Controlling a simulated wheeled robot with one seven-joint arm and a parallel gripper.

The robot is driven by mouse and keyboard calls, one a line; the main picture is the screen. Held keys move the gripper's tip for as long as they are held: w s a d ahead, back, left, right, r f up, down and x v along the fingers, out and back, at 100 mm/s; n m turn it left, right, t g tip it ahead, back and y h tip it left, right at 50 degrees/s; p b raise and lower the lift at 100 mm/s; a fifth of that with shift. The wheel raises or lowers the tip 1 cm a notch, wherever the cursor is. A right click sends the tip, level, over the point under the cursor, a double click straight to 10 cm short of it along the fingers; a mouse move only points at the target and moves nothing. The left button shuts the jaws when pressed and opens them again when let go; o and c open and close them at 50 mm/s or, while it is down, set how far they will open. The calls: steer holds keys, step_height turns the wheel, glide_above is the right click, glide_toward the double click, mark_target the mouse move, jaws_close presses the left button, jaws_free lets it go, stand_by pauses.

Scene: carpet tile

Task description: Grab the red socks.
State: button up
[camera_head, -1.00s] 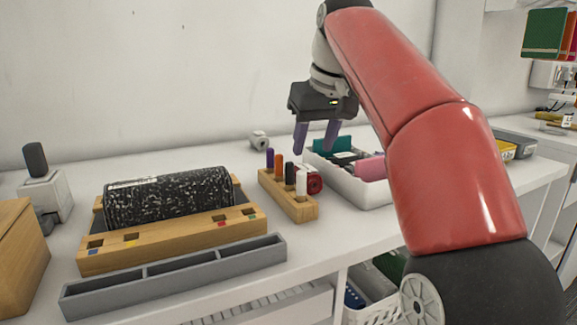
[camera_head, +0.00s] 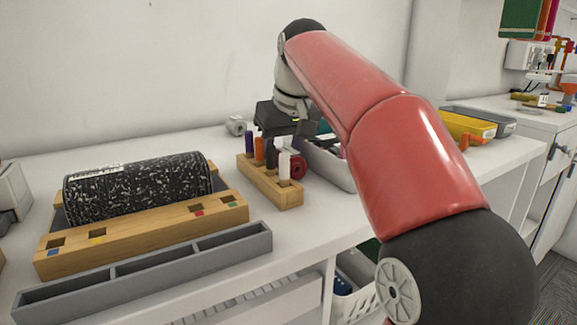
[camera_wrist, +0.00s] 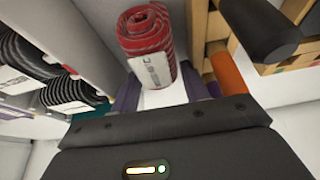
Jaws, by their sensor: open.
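The red socks are a rolled red striped bundle with a pale label. They stand on the white worktop between the peg block and the white bin, as the wrist view (camera_wrist: 146,35) shows. In the head view only part of the red roll (camera_head: 298,167) shows behind the pegs. My gripper (camera_head: 285,142) is lowered over this spot, fingers pointing down. In the wrist view its two purple fingers (camera_wrist: 160,92) are apart, one toward each side of the roll's near end. Nothing is gripped. The fingertips are partly hidden in both views.
A wooden block (camera_head: 285,196) with upright coloured pegs stands close beside the socks. A white bin (camera_head: 335,172) with dark folded items is on the other side. A black speckled roller (camera_head: 138,187) and grey tray (camera_head: 150,275) lie left. A yellow bin (camera_head: 466,128) stands right.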

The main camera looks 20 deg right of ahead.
steer(key=c, duration=0.6)
steer(key=shift+r, duration=0.15)
